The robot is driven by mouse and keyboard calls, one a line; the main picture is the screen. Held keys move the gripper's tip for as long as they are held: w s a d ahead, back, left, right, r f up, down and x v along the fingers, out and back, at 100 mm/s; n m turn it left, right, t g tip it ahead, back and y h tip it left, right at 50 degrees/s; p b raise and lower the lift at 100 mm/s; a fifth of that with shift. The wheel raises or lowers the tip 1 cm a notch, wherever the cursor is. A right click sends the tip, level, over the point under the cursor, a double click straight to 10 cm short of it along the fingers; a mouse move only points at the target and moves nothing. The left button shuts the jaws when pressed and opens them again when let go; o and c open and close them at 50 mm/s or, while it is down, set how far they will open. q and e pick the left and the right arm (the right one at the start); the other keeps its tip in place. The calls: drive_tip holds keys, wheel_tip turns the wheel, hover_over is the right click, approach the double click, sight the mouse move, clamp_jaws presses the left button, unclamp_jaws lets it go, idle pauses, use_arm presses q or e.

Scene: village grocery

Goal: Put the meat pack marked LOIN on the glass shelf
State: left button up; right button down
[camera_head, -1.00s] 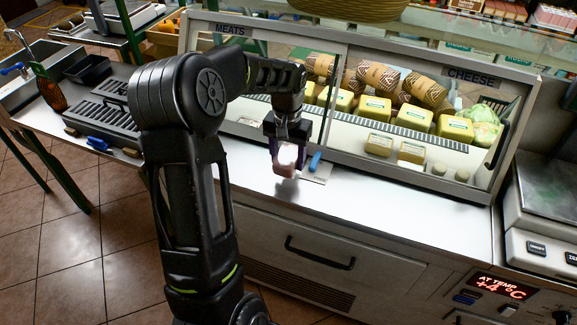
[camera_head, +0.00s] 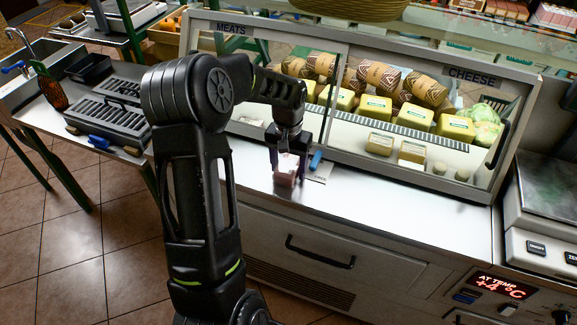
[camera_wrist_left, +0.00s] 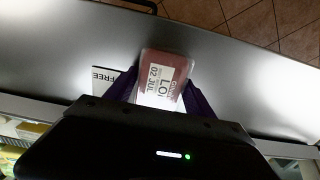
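The meat pack (camera_head: 287,170) is pink-red with a white label; in the left wrist view the pack (camera_wrist_left: 163,78) shows "LOI" and "02 JUL", the rest of the word cut off. My left gripper (camera_head: 288,178) is shut on it, with a purple finger on each side. The pack is low over the white counter in front of the case; whether it touches cannot be told. The glass-fronted case (camera_head: 335,95) stands behind, marked MEATS at left and CHEESE at right. A glass shelf is not clearly distinguishable. My right gripper is out of view.
A card and blue object (camera_head: 316,161) lie on the counter just right of the pack. Cheeses (camera_head: 375,108) fill the case's right side. A scale (camera_head: 545,215) stands at far right, a dark slotted tray (camera_head: 108,105) at left. The counter's front right is clear.

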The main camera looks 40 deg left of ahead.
sight(288, 164)
use_arm(q)
drive_tip(key=shift+o, duration=1.4)
wheel_tip(288, 164, up, 12)
drive_tip(key=shift+r+b, duration=0.2)
drive_tip(key=shift+b, duration=0.25)
drive_tip(key=shift+o, duration=0.4)
drive_tip(key=shift+f, duration=0.1)
